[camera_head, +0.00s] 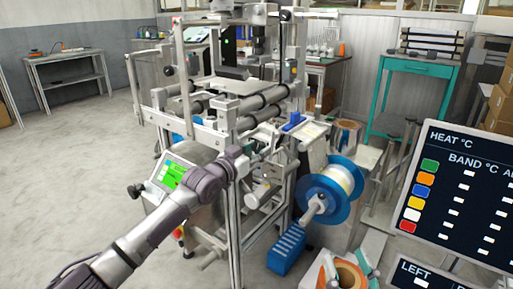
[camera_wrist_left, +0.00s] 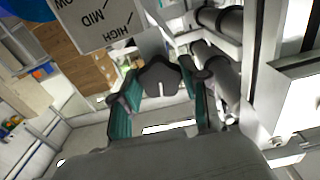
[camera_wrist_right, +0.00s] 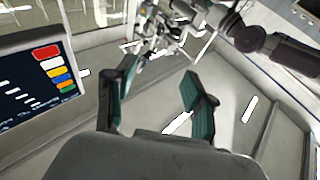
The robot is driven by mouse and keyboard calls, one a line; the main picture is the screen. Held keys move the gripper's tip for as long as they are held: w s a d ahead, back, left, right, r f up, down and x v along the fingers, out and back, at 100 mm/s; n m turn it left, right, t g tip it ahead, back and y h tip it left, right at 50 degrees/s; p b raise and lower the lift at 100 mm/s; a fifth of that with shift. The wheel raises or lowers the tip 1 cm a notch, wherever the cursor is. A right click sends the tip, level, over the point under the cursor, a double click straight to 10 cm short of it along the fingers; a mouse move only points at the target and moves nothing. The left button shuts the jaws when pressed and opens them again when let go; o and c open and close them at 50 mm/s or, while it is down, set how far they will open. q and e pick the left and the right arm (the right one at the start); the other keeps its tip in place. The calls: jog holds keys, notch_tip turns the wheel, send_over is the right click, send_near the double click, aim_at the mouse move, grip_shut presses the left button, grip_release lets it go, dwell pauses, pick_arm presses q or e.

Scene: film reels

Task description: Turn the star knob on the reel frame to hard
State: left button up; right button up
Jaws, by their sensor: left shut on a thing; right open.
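The star knob (camera_wrist_left: 161,76) is dark with a white line on it and shows in the left wrist view. The teal fingers of my left gripper (camera_wrist_left: 160,88) are shut on the knob, one on each side. A pale label plate (camera_wrist_left: 95,22) beside it reads HIGH and MID, with a third word cut off; it appears upside down. In the head view my left arm reaches the reel frame (camera_head: 222,125), and the wrist hides most of the fingers and the knob. My right gripper (camera_wrist_right: 158,75) is open, with nothing between its fingers in the right wrist view.
A dark screen (camera_head: 460,190) stands at the right. A teal table (camera_head: 420,68) is behind. The floor at left is clear.

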pick_arm(q)
jog(key=shift+r+m+p, duration=0.1)
jog(key=shift+m+p, duration=0.65)
jog(key=shift+m, duration=0.45)
jog(key=shift+m+p, duration=0.75)
jog(key=shift+m, duration=0.25)
pick_arm(e)
jog(key=f+g+h, duration=0.1)
jog(key=f+g, duration=0.1)
jog(key=f, duration=0.2)
jog(key=s+d+f+g+h, duration=0.1)
jog(key=f+g, duration=0.2)
jog(key=f, duration=0.1)
jog(key=d+f+g+h, duration=0.1)
jog(key=f+g, duration=0.2)
jog(key=f, duration=0.1)
jog(key=shift+s+d+f, duration=0.15)
jog(key=shift+s+f, duration=0.15)
jog(key=shift+f, duration=0.05)
jog(key=shift+s+d+f+g, duration=0.15)
jog(key=shift+s+f+g, duration=0.1)
jog(key=shift+f+g, duration=0.25)
pick_arm(q)
jog(key=o, duration=1.2)
jog(key=shift+c, duration=0.2)
pick_arm(e)
jog(key=shift+r, duration=0.1)
pick_arm(q)
jog(key=v, duration=1.2)
